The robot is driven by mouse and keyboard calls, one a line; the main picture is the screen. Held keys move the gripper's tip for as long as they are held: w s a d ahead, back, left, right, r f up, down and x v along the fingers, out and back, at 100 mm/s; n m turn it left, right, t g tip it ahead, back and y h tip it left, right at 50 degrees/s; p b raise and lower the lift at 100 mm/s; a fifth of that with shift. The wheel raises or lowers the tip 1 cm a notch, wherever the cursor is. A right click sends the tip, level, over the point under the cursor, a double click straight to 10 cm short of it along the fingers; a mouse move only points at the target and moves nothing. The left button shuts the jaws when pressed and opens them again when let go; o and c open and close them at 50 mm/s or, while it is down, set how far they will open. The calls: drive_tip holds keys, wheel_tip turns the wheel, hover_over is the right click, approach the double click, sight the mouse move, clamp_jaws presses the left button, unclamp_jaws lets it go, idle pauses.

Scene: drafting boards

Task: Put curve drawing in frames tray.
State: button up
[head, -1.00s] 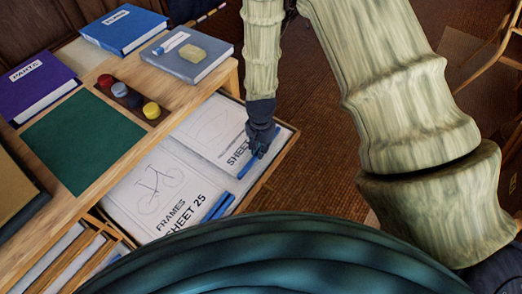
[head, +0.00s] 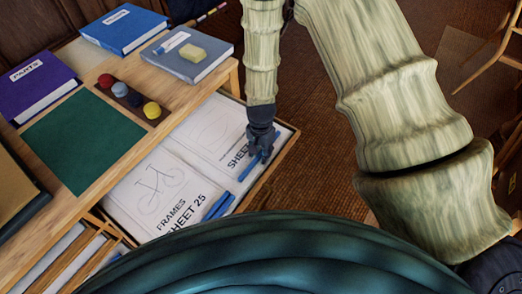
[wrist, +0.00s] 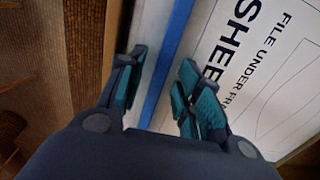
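The curve drawing (head: 207,130) is a white sheet with a faint curve and the word SHEET, lying in the right part of a pulled-out drawer. In the wrist view the sheet (wrist: 262,75) also reads FILE UNDER, with the rest cut off. A blue strip (wrist: 167,65) runs along its near edge. My gripper (wrist: 160,95) is open, its fingers on either side of the blue strip; I cannot tell whether they touch it. In the head view my gripper (head: 260,152) covers part of the sheet. A bicycle drawing (head: 155,190) labelled FRAMES SHEET 25 lies in the left part (head: 118,212), with blue strips (head: 218,207).
Narrow slots (head: 75,255) show at the lower left. Carpet (head: 310,150) is open to the right.

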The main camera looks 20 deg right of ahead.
wheel_tip(320, 180, up, 12)
drive_tip(key=shift+b, duration=0.4)
idle(0.4)
drive_tip(key=shift+s, duration=0.1)
idle(1.2)
